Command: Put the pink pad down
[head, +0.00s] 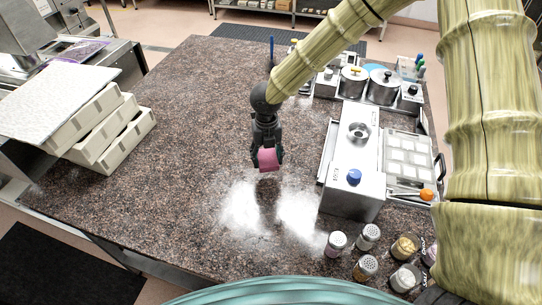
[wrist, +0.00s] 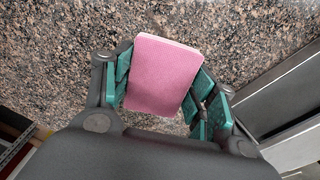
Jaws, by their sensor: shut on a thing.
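The pink pad (wrist: 163,75) is a flat, rounded rectangular block between the green-lined fingers of my gripper (wrist: 165,92) in the wrist view. In the head view the pink pad (head: 268,159) hangs at the tip of my gripper (head: 267,152), over the middle of the speckled brown countertop (head: 190,130). My gripper is shut on the pad from both sides. Its underside is hidden, and I cannot tell how far it is above the counter.
A steel box (head: 350,165) with a blue knob stands just right of my gripper. Lidded pots (head: 383,86) are behind it. Shakers (head: 337,243) stand at the front right. Stacked pale trays (head: 115,130) are at the left. The counter left of my gripper is clear.

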